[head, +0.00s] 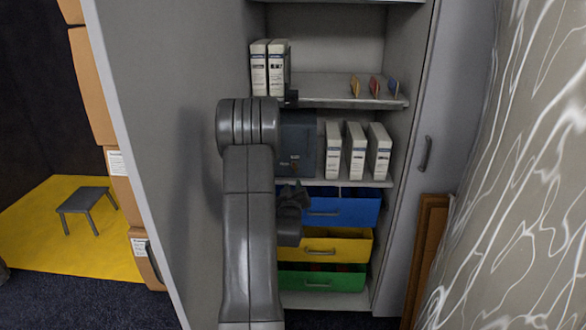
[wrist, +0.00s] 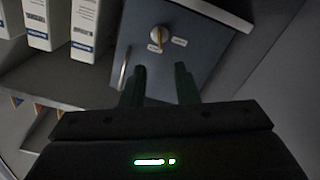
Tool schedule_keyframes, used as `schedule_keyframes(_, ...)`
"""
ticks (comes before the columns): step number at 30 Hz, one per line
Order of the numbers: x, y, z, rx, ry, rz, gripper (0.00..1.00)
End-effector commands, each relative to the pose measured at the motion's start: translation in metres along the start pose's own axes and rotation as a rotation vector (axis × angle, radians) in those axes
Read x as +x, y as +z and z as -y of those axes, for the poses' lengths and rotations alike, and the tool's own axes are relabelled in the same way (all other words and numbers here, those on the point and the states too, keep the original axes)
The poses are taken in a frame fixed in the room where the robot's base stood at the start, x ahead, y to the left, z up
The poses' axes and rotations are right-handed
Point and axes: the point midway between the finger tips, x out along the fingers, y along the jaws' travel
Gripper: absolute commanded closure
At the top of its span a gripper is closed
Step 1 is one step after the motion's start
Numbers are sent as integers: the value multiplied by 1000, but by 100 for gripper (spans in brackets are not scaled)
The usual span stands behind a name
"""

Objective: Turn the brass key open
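The small brass key (wrist: 158,35) sits in a round pale lock on the front of a dark grey-blue box (wrist: 195,60). Two small light labels lie beside it, too small to read. A slim handle (wrist: 124,68) is on the same front. In the head view the box (head: 300,138) stands on the middle shelf, partly hidden by my arm. In the wrist view my gripper (wrist: 159,68) is open, its two dark fingers apart and nothing between them. The fingertips are short of the key in the picture, and I see no contact.
White binders (head: 356,152) stand right of the box on the same shelf; two more (head: 268,68) are on the shelf above. Blue (head: 345,210), yellow (head: 345,245) and green (head: 345,278) drawers are below. The grey cabinet side (head: 175,130) bounds the left; a door (head: 428,110) is at right.

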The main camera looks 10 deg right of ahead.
Motion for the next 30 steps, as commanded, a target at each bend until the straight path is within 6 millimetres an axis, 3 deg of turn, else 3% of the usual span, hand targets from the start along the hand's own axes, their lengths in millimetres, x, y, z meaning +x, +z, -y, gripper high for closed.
schedule_keyframes(15, 93, 0, 0, -1, 0, 1, 73)
schedule_keyframes(21, 111, 0, 0, -1, 0, 1, 73)
schedule_keyframes(30, 116, 0, 0, -1, -1, 2, 73)
